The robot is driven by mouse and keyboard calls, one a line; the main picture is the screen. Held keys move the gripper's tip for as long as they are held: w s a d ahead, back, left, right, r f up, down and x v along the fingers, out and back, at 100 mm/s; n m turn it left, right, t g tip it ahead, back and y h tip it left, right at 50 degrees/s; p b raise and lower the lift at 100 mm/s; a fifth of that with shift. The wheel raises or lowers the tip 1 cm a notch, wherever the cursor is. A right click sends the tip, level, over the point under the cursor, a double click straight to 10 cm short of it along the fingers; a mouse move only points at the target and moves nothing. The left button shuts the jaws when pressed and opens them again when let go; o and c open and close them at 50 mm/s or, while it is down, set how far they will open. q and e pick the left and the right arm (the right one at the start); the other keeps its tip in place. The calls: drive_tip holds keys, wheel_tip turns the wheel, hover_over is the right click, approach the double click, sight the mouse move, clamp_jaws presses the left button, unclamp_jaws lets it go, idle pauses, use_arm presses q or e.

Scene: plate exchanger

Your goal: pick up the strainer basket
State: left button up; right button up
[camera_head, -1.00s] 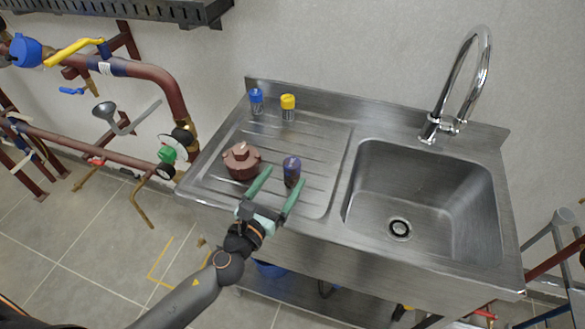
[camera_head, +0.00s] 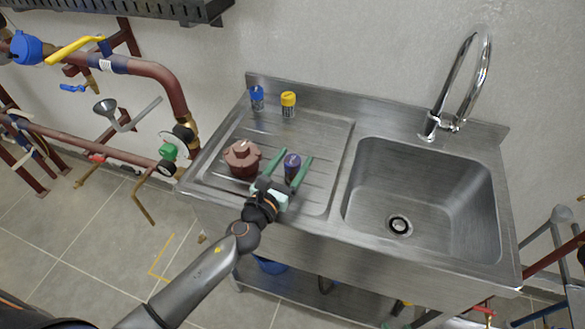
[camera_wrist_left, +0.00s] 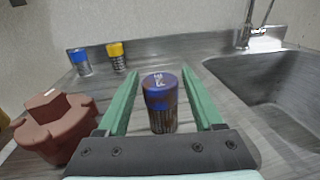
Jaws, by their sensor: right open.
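A dark cylinder with a purple-blue top and rusty lower side (camera_head: 292,166), seemingly the strainer basket, stands upright on the ribbed drainboard. It also shows in the left wrist view (camera_wrist_left: 160,103). My left gripper (camera_head: 296,157) is open, with one green finger on each side of the cylinder. In the left wrist view, gaps show between the cylinder and both fingers (camera_wrist_left: 158,72). Two similar upright cylinders, one blue-topped (camera_head: 256,98) and one yellow-topped (camera_head: 288,104), stand at the back. My right gripper is not in view.
A reddish-brown cap-like part (camera_head: 242,159) sits just left of my left gripper. The sink basin (camera_head: 420,190) and tall faucet (camera_head: 432,125) are to the right. Pipes (camera_head: 160,75) with valves run along the left. The drainboard behind the cylinder is clear.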

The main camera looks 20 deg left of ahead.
use_arm(q)
clamp_jaws()
idle(0.3)
drive_tip(key=shift+r, duration=0.15)
